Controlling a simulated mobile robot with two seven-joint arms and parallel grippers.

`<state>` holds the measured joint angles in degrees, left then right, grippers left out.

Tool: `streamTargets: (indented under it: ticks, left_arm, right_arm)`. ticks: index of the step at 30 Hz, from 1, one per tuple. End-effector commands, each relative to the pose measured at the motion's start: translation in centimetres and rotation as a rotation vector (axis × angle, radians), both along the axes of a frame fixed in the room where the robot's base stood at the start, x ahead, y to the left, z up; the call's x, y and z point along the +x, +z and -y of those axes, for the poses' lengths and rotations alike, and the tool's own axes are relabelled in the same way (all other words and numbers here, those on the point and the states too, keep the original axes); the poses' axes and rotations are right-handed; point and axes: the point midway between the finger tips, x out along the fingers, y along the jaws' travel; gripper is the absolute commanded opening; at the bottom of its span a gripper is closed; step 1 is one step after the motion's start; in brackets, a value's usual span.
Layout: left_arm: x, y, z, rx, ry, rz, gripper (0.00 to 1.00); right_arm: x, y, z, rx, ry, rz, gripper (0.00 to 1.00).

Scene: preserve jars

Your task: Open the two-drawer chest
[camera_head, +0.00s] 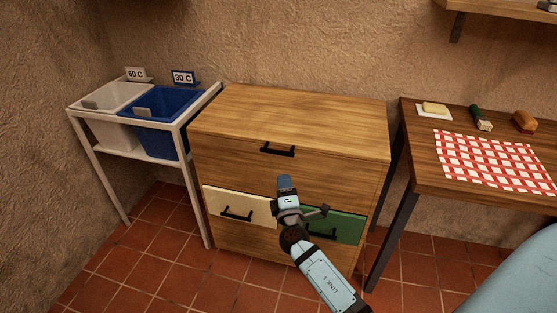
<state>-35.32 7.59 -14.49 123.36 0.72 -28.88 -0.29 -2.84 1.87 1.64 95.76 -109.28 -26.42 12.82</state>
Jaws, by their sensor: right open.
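The wooden chest (300,107) stands against the wall in the middle of the view. Its wide upper front has a black bar handle (277,149). Below it are a cream drawer front (222,197) and a green drawer front (350,225), side by side, each with a black handle. All the fronts look closed. My right gripper (304,196) is open and empty in front of the chest, between the cream and green fronts in the picture. It hides part of both, and I cannot tell its distance from them. My left gripper is not in view.
A white rack (186,128) with a white bin and a blue bin (165,128), labelled 60 C and 30 C, stands left of the chest. A wooden table (425,165) with a red checked cloth (490,160) stands close on the right. Tiled floor (160,245) is clear in front.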

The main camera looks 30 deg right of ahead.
Motion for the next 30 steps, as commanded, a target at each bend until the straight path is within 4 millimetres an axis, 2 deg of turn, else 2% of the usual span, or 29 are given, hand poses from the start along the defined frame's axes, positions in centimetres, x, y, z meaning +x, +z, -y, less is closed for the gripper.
streamTargets:
  ticks: [6,12,18,24,30]
  left_arm:
    - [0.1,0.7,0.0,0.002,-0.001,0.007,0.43]
    - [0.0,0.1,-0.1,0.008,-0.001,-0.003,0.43]
    - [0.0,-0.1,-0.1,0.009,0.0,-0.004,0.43]
    - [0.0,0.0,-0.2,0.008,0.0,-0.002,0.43]
    - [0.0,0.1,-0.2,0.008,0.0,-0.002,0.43]
  right_arm:
    - [3.5,1.1,1.7,0.001,-0.001,0.001,0.42]
    - [7.2,1.9,3.6,0.002,-0.001,0.0,0.42]
    - [10.0,2.5,5.0,0.001,0.0,0.0,0.42]
    - [11.2,2.7,5.6,0.002,0.001,-0.002,0.42]
    - [11.3,2.7,5.6,0.002,0.001,-0.002,0.42]
